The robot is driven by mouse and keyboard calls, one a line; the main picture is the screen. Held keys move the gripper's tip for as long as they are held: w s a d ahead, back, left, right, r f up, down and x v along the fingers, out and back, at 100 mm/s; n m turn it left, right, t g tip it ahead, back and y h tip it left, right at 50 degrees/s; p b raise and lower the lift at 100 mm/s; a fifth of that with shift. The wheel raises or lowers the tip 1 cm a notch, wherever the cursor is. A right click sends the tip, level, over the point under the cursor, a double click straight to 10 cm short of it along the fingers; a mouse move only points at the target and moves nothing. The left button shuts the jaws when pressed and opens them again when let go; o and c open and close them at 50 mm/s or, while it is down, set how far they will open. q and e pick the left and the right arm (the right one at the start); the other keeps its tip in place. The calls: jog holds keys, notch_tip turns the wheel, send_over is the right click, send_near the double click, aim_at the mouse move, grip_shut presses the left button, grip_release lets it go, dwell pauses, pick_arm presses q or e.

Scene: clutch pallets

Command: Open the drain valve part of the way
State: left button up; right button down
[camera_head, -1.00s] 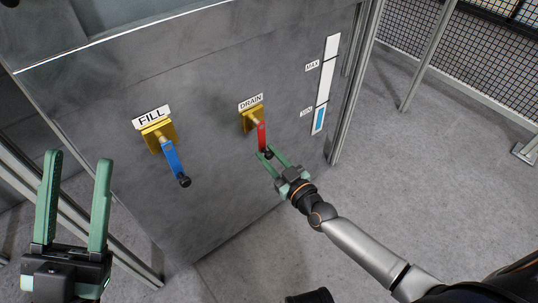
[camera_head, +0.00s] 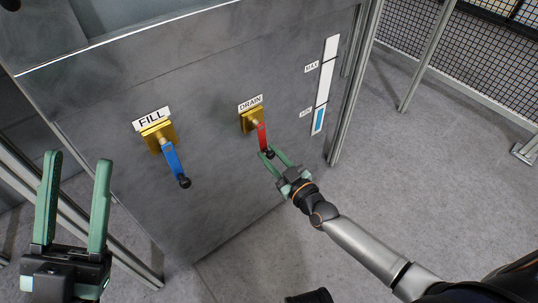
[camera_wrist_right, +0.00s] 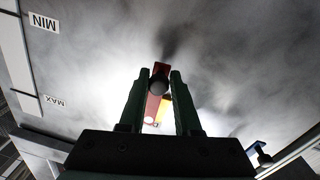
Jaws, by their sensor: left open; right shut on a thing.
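The drain valve has a red lever (camera_head: 262,136) on a yellow mount (camera_head: 253,119) under the DRAIN label (camera_head: 250,102). The lever hangs down nearly vertical. My right gripper (camera_head: 273,152) is at the lever's lower end, at its black knob. In the right wrist view the fingers (camera_wrist_right: 160,95) stand on both sides of the red lever (camera_wrist_right: 157,100) and black knob (camera_wrist_right: 159,84), shut on it. My left gripper (camera_head: 74,195) is open and empty at the lower left, away from the panel.
The fill valve's blue lever (camera_head: 173,160) hangs down to the left under the FILL label (camera_head: 151,118). A level gauge (camera_head: 325,85) with MIN and MAX marks shows blue near its bottom. A metal post (camera_head: 352,90) stands right of the panel. Open floor (camera_head: 430,170) lies right.

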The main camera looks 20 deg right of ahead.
pick_arm(q)
jog(key=shift+s+a+r+p, duration=0.1)
jog(key=shift+a+r+p, duration=0.05)
jog(key=shift+r+p, duration=0.75)
jog(key=shift+a+r+p, duration=0.1)
jog(key=shift+r+p, duration=0.6)
jog(key=shift+r, duration=0.3)
pick_arm(e)
jog(key=shift+w+d+r+n, duration=0.3)
jog(key=shift+d+n, duration=0.4)
jog(key=shift+n, duration=0.45)
jog(key=shift+w+d+r+n, duration=0.25)
jog(key=shift+d+n, duration=0.45)
jog(key=shift+n, duration=0.4)
jog(key=shift+w+d+r+n, duration=0.2)
jog(key=shift+d+r+n, duration=0.15)
jog(key=shift+d+n, duration=0.6)
jog(key=shift+a+n, duration=0.2)
jog(key=shift+n, duration=0.1)
jog(key=c, duration=0.7)
grip_release()
jog(key=shift+o, duration=0.2)
